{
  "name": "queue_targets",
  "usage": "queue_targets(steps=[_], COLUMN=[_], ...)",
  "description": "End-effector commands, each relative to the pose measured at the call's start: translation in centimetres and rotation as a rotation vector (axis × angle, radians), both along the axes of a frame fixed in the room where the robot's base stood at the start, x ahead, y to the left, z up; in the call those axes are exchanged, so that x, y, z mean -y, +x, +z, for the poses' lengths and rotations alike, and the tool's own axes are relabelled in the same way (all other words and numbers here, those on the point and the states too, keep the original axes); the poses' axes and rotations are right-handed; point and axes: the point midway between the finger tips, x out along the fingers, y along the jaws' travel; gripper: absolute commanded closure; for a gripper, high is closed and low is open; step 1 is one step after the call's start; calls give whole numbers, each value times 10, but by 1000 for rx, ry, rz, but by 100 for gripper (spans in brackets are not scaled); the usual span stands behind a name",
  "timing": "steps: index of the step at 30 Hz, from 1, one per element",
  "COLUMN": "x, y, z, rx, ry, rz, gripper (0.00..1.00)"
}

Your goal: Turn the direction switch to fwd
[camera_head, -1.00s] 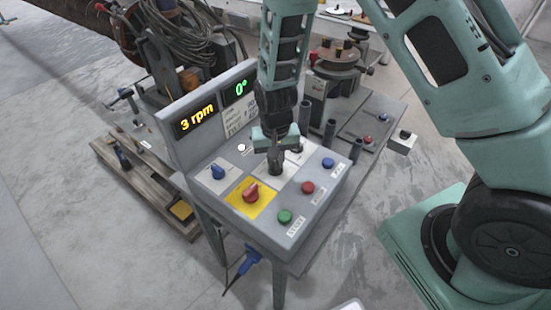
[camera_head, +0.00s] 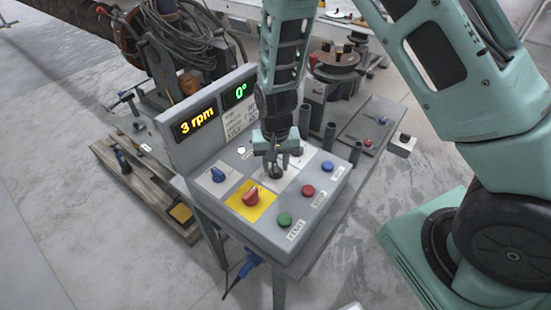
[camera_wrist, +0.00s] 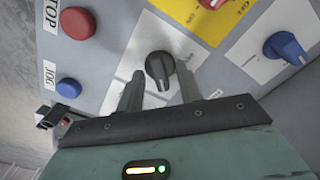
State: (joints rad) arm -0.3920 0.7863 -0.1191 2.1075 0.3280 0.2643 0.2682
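A black knob (camera_wrist: 160,68) sits on a white plate of the grey control panel (camera_head: 262,228). It also shows in the head view (camera_head: 275,173), just below my gripper. My gripper (camera_wrist: 160,92) is open, with one finger on each side of the knob and gaps visible; the knob lies a little past the fingertips in the wrist view. In the head view my gripper (camera_head: 275,158) points down over the panel. I cannot read the label beside this knob, so I cannot tell from its text whether it is the direction switch.
The panel also carries a blue knob (camera_head: 217,174), a red knob on a yellow plate (camera_head: 251,196), and green (camera_head: 284,220), red (camera_head: 308,191) and blue (camera_head: 327,166) buttons. A display (camera_head: 195,122) reads 3 rpm, another (camera_head: 239,91) reads 0°. Dark posts (camera_head: 330,134) stand behind the panel.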

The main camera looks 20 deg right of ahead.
Motion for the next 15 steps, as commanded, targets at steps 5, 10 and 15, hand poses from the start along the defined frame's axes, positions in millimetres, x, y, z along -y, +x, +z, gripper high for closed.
queue_targets(steps=[5, 10, 15], x=[-1, -1, -1], y=[1, 1, 1], z=[11, 42, 82], rx=[3, 6, 7], ry=[1, 2, 2], rz=[2, 2, 2], gripper=[64, 64, 64])
